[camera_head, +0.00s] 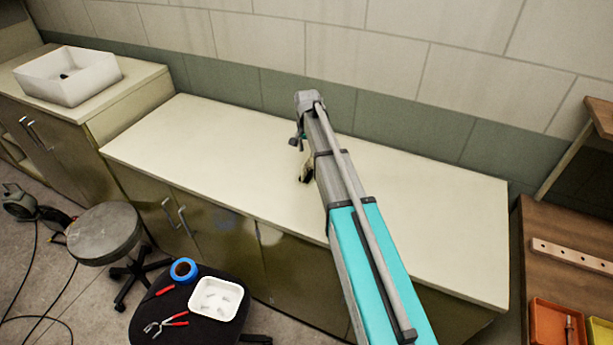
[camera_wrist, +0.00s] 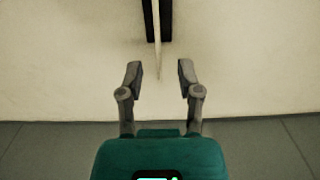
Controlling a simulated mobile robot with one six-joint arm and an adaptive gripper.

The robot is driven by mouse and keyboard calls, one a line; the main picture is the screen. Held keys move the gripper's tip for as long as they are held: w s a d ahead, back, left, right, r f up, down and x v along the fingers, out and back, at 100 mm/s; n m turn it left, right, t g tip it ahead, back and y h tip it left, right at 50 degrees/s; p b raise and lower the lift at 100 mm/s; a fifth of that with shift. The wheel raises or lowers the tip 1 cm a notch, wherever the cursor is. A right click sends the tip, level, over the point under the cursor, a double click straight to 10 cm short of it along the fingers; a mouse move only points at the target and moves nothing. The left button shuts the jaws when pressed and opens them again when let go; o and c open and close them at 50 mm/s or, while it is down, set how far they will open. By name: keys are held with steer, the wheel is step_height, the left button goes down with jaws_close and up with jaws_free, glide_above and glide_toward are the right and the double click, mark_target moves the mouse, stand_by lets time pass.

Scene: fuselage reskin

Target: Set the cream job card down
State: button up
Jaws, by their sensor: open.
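In the wrist view my gripper (camera_wrist: 160,76) is open, its two fingers spread apart above the pale counter. A thin cream sliver (camera_wrist: 158,52), which looks like the job card seen edge-on, stands between two dark bars (camera_wrist: 150,22). Its near end reaches between the fingertips, with a gap to each finger. In the head view my gripper (camera_head: 295,142) is small and partly hidden by my arm, over the back half of the counter. A small dark and cream item (camera_head: 306,172) shows beside my arm, mostly hidden; I cannot make out the card's face.
The long cream counter (camera_head: 230,150) is otherwise clear on both sides of my arm. A green-and-cream wall (camera_head: 390,115) runs close behind it. A white basin (camera_head: 65,75) is at left. A stool with a white tray (camera_head: 216,298) and tools stands in front.

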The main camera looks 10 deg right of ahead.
mark_target(307, 174)
steer(key=shift+f+b, duration=0.4)
steer(key=shift+f, duration=0.25)
steer(key=shift+f, duration=0.15)
steer(key=shift+s+f+b, duration=0.2)
steer(key=shift+f+b, duration=2.25)
steer(key=shift+b, duration=0.15)
steer(key=shift+f, duration=0.25)
jaws_close()
